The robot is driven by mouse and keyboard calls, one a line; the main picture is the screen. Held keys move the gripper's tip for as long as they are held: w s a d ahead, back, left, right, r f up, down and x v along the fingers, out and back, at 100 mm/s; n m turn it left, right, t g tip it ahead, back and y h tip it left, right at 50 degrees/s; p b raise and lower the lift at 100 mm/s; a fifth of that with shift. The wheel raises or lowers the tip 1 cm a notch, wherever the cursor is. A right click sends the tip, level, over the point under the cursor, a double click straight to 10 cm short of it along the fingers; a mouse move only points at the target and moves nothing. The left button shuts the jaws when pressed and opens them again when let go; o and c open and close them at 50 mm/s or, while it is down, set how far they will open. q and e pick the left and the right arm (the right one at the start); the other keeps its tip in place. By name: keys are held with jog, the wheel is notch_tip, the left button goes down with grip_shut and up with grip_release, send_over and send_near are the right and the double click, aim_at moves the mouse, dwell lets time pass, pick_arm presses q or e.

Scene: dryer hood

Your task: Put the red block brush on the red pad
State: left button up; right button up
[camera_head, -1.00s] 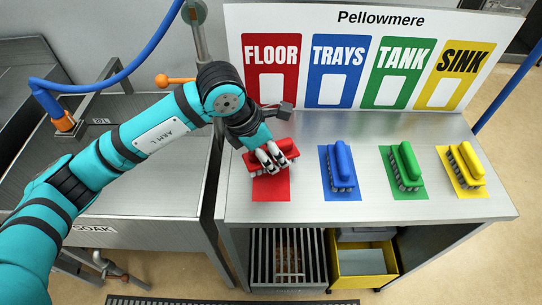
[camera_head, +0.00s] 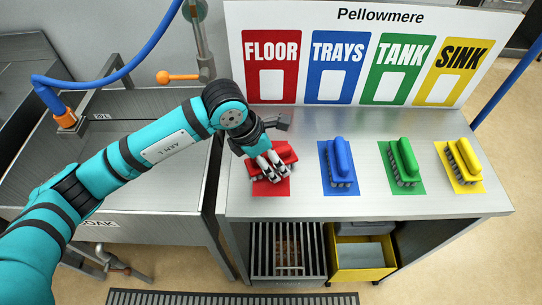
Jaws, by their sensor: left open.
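The red block brush (camera_head: 288,155) is at the left end of the steel counter, over the far part of the red pad (camera_head: 272,189). It lies crosswise, unlike the other brushes. My left gripper (camera_head: 270,176) is open, with its fingers over the brush and reaching toward the pad. The fingers hide the brush's middle, and I cannot tell whether they touch it. The brush seems to rest on the pad, but its underside is partly hidden. My right gripper is out of view.
A blue brush (camera_head: 341,160), a green brush (camera_head: 403,161) and a yellow brush (camera_head: 464,159) stand on matching pads to the right. A sign board (camera_head: 370,20) stands behind. A sink (camera_head: 150,185) is at left. The counter's front strip (camera_head: 370,207) is clear.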

pick_arm(q)
jog(key=shift+r, duration=0.25)
jog(key=b+v, duration=0.2)
jog(key=v, duration=0.8)
jog(key=shift+a+r+b, duration=0.15)
jog(key=shift+r+b, duration=0.15)
jog(key=shift+s+a+r, duration=0.15)
jog(key=shift+a+r, duration=0.05)
jog(key=shift+r, duration=0.3)
